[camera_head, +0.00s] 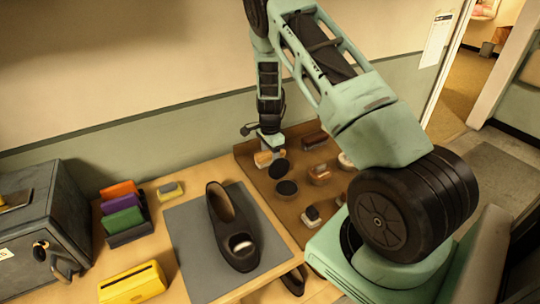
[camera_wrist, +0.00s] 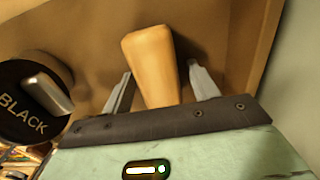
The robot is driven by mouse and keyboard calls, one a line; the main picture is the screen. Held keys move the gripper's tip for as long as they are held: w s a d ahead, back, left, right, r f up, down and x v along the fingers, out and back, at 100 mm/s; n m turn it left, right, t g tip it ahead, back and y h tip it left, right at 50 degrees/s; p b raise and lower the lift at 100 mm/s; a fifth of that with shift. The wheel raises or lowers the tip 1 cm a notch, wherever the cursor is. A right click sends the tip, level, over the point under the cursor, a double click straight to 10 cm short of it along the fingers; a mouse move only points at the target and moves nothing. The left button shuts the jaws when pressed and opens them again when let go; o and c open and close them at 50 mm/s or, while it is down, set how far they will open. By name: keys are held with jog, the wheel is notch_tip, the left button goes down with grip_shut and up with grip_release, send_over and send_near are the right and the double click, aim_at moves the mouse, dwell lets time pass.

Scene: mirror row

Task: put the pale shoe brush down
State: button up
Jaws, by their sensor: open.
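The pale shoe brush (camera_wrist: 152,62) is a tan wooden block between the two fingers of my gripper (camera_wrist: 163,80) in the wrist view. A gap shows on each side of it, so the fingers are apart and open. In the head view the brush (camera_head: 262,159) is at the back left of the brown tray (camera_head: 246,152), just under my gripper (camera_head: 270,146). It seems to rest on the tray, but its underside is hidden. The tray's surface also fills the wrist view behind the brush (camera_wrist: 225,30).
A round black tin marked BLACK (camera_wrist: 28,105) is close left of my gripper in the wrist view. Several tins and brushes share the tray. A dark shoe (camera_head: 232,228) lies on a grey mat (camera_head: 190,245) to the left. The wall is close behind the tray.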

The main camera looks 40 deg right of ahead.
aim_at(270, 152)
jog(key=shift+r, duration=0.15)
notch_tip(270, 152, up, 12)
jog(key=b, duration=0.3)
jog(key=s+a+r+n+y, duration=0.15)
jog(key=a+n, duration=0.25)
jog(key=a, duration=0.5)
jog(key=s+a+r+n, duration=0.3)
jog(key=a+n, duration=0.1)
jog(key=a, duration=0.5)
jog(key=s+a+r+n, duration=0.2)
jog(key=a+n, duration=0.2)
jog(key=a, duration=0.5)
jog(key=s+a+r+n, duration=0.1)
jog(key=s+a+n, duration=0.5)
jog(key=s, duration=0.5)
jog(key=s+a+r+n, duration=0.1)
jog(key=s+a+n, duration=0.5)
jog(key=s+n, duration=0.4)
jog(key=shift+s+a+r+n+h+b, duration=0.2)
jog(key=shift+s+r+n+h+b, duration=0.25)
jog(key=shift+s, duration=0.55)
jog(key=shift+o, duration=0.4)
